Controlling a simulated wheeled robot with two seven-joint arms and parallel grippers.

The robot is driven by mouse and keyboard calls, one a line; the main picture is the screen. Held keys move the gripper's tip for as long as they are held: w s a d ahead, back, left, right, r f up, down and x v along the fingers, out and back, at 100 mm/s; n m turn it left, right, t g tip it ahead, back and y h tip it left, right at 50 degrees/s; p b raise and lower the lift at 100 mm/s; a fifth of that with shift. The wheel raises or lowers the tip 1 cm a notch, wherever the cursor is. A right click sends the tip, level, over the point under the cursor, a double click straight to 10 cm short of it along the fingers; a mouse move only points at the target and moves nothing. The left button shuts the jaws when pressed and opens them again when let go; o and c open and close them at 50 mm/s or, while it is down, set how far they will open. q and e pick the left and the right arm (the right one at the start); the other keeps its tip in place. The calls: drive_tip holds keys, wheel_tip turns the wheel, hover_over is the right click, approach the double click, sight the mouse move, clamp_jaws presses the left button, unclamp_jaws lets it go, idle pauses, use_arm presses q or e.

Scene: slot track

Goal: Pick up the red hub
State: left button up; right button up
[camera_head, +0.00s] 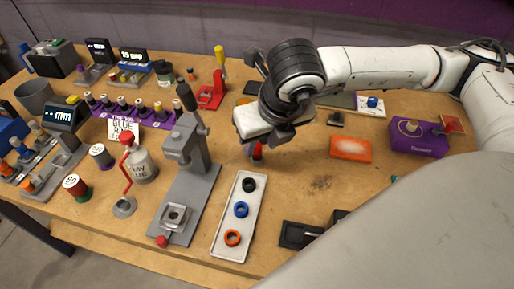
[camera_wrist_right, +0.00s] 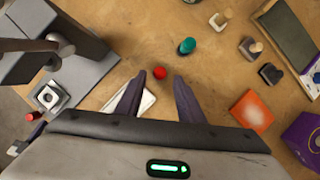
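The red hub (camera_head: 258,152) appears as a small upright red piece on the wooden table, just behind the white tray. In the right wrist view the red hub (camera_wrist_right: 159,73) is a small red round top. My right gripper (camera_head: 262,145) is above it, pointing down, and partly hides it in the head view. In the right wrist view the two fingers of my right gripper (camera_wrist_right: 160,85) are spread apart. The red hub shows between and just beyond their tips, with gaps on both sides. My left gripper is not in view.
A white tray (camera_head: 222,246) holds black, blue and orange rings in front of the hub. A grey press (camera_head: 190,190) stands close on the left. An orange-and-white box (camera_head: 350,149) and a purple box (camera_head: 420,139) lie to the right. Bare table lies between the hub and the orange box.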

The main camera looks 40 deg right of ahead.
sight(259, 147)
drive_tip(key=shift+x, duration=1.5)
drive_tip(key=shift+w+r, duration=0.1)
clamp_jaws()
